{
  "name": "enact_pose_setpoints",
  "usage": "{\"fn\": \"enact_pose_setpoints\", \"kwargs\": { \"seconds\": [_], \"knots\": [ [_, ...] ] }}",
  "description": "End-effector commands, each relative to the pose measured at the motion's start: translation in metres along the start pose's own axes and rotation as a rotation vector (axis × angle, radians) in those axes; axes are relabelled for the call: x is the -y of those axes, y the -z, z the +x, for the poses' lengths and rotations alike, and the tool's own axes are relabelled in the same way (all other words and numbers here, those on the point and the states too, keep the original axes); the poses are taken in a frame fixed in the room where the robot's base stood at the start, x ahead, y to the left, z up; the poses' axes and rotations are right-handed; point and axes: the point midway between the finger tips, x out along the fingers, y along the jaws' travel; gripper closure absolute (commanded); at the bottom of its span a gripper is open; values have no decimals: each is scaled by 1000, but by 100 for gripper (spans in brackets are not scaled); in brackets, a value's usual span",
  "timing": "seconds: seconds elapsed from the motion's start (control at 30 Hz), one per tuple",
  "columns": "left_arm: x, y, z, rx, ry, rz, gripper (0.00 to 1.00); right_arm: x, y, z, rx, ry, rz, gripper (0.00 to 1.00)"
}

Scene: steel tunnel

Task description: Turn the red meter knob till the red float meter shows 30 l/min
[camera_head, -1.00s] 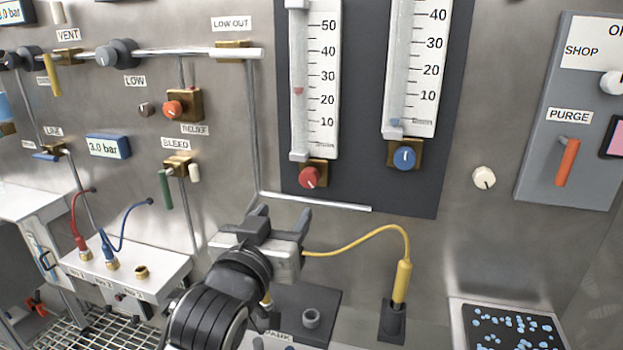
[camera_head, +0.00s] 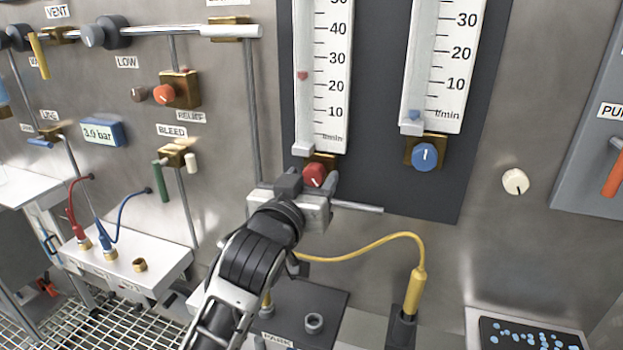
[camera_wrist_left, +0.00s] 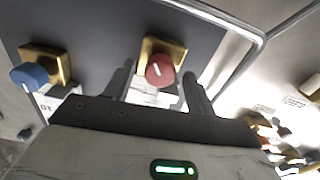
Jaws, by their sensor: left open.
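The red meter knob (camera_head: 315,174) sits on a brass block under the red float meter (camera_head: 323,75). The red float (camera_head: 302,76) stands between 20 and 30, nearer 20, at about 24. My left gripper (camera_head: 311,181) is open in front of the knob, with its fingers pointing at the panel. In the left wrist view the red knob (camera_wrist_left: 160,69) with its white pointer line shows between the two open fingers (camera_wrist_left: 159,76). I cannot tell whether either finger touches it. My right gripper is not in view.
The blue knob (camera_head: 425,157) under the second meter is close on the right. A thin pipe (camera_head: 358,207) runs below the red knob. A yellow cable (camera_head: 375,240) arcs below right to a yellow plug. A cream knob (camera_head: 515,181) is farther right.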

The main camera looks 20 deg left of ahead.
Motion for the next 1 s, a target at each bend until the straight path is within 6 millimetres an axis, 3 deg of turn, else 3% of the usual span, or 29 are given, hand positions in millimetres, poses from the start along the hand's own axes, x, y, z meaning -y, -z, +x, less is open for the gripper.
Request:
{"fn": "enact_pose_setpoints", "kwargs": {
  "seconds": [0.03,0.2,0.5,0.73,0.77,0.8,1.0],
  "knots": [
    [0,0,0,0,0,0,44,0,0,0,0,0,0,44],
    [0,0,0,0,0,1,89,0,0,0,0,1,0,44],
    [0,0,0,-1,1,133,89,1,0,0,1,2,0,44],
    [0,0,0,-1,0,135,89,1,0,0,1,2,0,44],
    [0,0,0,-1,0,135,58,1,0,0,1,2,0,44],
    [0,0,0,-1,0,134,47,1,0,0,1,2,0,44],
    [0,0,0,-1,0,134,44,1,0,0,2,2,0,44]
  ]
}}
